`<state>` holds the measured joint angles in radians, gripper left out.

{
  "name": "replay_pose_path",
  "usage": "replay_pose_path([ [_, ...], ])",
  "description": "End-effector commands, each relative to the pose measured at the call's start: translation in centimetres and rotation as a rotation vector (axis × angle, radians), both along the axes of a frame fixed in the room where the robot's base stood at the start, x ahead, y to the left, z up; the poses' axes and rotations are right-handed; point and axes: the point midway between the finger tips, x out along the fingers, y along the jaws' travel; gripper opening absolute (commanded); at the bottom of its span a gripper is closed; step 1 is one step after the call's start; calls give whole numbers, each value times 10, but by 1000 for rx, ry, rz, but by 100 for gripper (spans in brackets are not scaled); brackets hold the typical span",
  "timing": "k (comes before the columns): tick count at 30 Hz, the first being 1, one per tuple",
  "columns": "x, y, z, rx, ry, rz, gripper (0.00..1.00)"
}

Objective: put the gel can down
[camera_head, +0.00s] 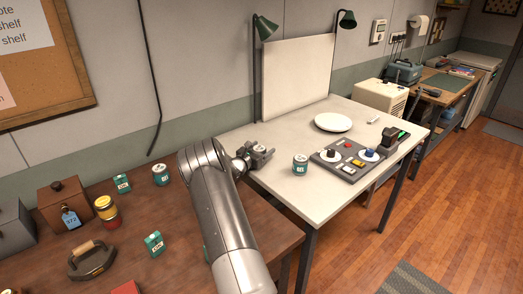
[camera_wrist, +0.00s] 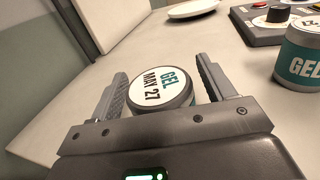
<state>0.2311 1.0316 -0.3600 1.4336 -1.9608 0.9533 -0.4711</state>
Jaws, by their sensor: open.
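My gripper (camera_head: 262,155) is over the left part of the white table (camera_head: 315,205). In the wrist view my gripper (camera_wrist: 160,75) is open, with one finger on each side of a gel can (camera_wrist: 160,92). The can's white lid reads "GEL MAY 27". It seems to stand on the table top, and I cannot tell whether either finger touches it. In the head view the gripper mostly hides this can. A second gel can (camera_head: 300,167), white and teal, stands to the right on the same table and shows at the wrist view's right edge (camera_wrist: 300,62).
A white plate (camera_head: 333,122) and a grey control panel (camera_head: 345,163) lie farther right on the white table. An upright white board (camera_head: 297,78) and lamps stand behind. The brown table (camera_head: 190,262) holds a similar can (camera_head: 161,175), green boxes, jars and a brown box.

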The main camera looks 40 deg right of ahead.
Motion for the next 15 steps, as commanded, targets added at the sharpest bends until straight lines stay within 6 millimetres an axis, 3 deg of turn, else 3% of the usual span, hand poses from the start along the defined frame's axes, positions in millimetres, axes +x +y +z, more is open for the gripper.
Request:
replay_pose_path([
  [5,-2,17,3,1,0,3,75],
  [15,-20,87,2,1,1,3,75],
])
